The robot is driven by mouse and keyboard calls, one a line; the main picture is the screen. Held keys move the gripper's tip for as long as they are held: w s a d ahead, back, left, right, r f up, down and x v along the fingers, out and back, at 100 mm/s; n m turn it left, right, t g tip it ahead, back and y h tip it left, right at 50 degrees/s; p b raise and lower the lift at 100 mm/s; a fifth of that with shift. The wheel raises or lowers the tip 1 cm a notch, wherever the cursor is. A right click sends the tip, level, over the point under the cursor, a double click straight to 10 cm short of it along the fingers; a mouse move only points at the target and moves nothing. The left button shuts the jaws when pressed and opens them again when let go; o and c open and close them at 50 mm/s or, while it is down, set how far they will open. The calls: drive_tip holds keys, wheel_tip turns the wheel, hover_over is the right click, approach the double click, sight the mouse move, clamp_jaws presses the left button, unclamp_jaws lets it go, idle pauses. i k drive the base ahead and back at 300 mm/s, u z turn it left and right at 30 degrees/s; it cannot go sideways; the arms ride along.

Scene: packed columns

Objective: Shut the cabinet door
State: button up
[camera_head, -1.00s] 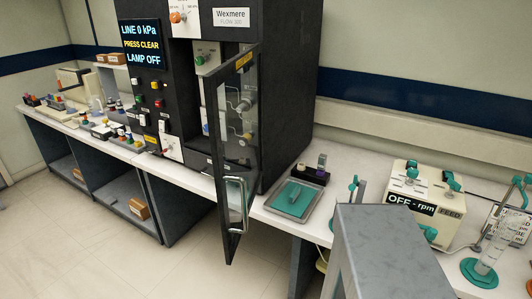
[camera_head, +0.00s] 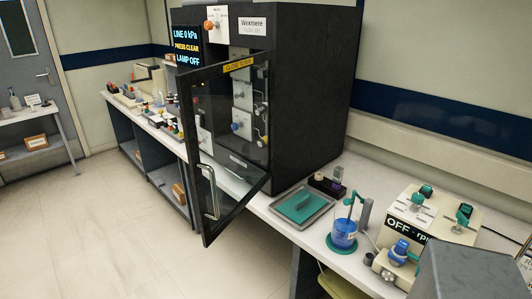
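The dark cabinet (camera_head: 310,90) marked Wexmere stands on the bench. Its glass door (camera_head: 222,135) has a dark frame and stands open. It is hinged at the right of the cabinet front and swings out past the bench edge over the floor. A pale metal bar handle (camera_head: 210,192) is near the door's free edge, at its lower left. A yellow label (camera_head: 238,65) is on the top of the frame. Valves and fittings (camera_head: 242,120) show inside the cabinet, some through the glass. My gripper is not in view, and nothing is seen touching the door.
Right of the door are a grey tray (camera_head: 302,206) with a teal item, a blue beaker (camera_head: 344,234) on a stirrer, and a cream machine (camera_head: 430,225) reading OFF. A grey boxy form fills the bottom right corner. The floor (camera_head: 110,225) at left is clear.

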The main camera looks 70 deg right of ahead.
sight(185, 81)
drive_tip(key=u, duration=0.35)
drive_tip(key=k, duration=0.4)
drive_tip(key=z, duration=2.05)
drive_tip(key=i, duration=0.95)
drive_tip(key=z, duration=0.15)
drive_tip(key=k, duration=0.35)
